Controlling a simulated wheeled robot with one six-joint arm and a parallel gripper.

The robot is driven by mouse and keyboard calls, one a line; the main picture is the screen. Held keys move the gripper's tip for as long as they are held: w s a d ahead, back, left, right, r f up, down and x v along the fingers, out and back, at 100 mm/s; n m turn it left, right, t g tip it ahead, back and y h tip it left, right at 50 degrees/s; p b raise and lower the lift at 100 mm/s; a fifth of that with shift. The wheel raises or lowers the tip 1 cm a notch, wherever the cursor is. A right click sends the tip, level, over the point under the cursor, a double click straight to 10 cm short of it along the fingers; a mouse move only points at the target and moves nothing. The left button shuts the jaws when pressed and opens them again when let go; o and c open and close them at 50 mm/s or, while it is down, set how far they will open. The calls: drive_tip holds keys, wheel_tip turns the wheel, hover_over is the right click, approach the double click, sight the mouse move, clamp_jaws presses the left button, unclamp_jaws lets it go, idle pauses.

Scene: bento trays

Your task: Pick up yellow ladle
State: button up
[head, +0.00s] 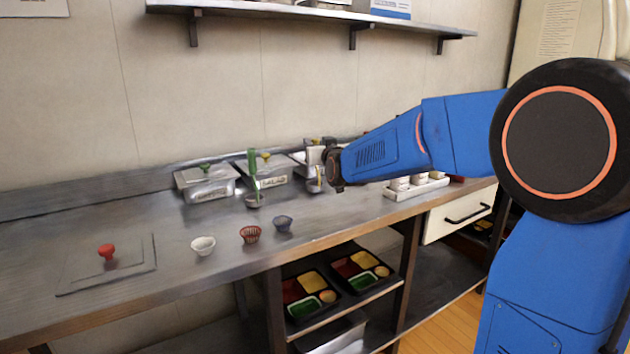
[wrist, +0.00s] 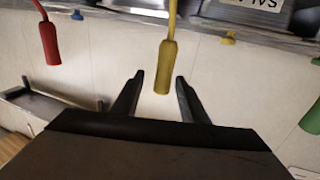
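The yellow ladle (wrist: 167,66) hangs into the wrist view from the top, its thick handle end between the tips of my gripper (wrist: 160,78). The two dark fingers are apart, one on each side of the handle; I see no contact, and the depth between them is hard to tell. The ladle's bowl is outside the wrist view. In the head view my gripper (head: 332,168) is over the back of the counter, small and partly hiding what is around it.
In the wrist view a red ladle (wrist: 50,42) is at left and a green one (wrist: 311,115) at right. In the head view the green ladle (head: 252,162) stands by lidded steel containers (head: 208,188). Small cups (head: 203,246) stand in front; a shelf (head: 300,12) hangs above.

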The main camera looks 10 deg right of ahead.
drive_tip(key=w, duration=0.4)
drive_tip(key=shift+w+a, duration=0.3)
clamp_jaws()
